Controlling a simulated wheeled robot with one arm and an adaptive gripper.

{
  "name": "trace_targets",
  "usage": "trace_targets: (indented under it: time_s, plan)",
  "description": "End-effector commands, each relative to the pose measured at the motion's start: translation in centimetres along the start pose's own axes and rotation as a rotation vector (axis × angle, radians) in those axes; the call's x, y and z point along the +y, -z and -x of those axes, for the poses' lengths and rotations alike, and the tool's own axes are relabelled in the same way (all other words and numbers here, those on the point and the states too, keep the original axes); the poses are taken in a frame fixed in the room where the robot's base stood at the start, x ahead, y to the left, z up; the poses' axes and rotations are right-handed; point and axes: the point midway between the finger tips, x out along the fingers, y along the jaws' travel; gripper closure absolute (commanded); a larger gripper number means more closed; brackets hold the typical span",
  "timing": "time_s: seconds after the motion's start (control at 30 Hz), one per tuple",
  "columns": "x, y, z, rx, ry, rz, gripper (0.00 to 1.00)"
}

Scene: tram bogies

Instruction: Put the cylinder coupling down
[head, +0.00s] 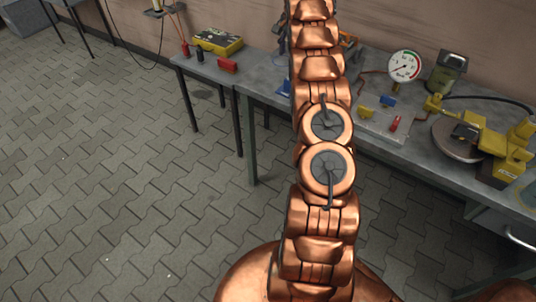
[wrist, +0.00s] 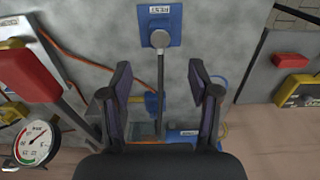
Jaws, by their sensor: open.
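My gripper (wrist: 161,78) is open in the wrist view, its two dark fingers apart above the grey bench. A grey rod with a round end (wrist: 160,38) shows between the fingers; I cannot tell whether it is the cylinder coupling. The round end overlaps a blue plate (wrist: 158,12) with a white label. Blue parts (wrist: 152,104) show near the left finger and beyond the palm, partly hidden. I see no contact between the fingers and the rod. In the head view my copper arm hides the gripper and the spot under it.
The grey bench (head: 267,90) carries a yellow box (head: 217,44), a red block (head: 228,65), a dial gauge (head: 404,66) and a yellow clamp-like device (head: 500,150). The gauge (wrist: 38,142) and a red piece (wrist: 25,62) lie left in the wrist view.

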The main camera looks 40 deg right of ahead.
Motion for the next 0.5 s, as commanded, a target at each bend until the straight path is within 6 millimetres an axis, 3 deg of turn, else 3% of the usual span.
trace_targets:
  time_s: [0.17,0.5]
  plan:
    - [-1.0,-2.3,1.5,0.002,-0.011,0.051,0.39]
    - [-2.2,-10.8,5.4,-0.006,-0.045,0.226,0.39]
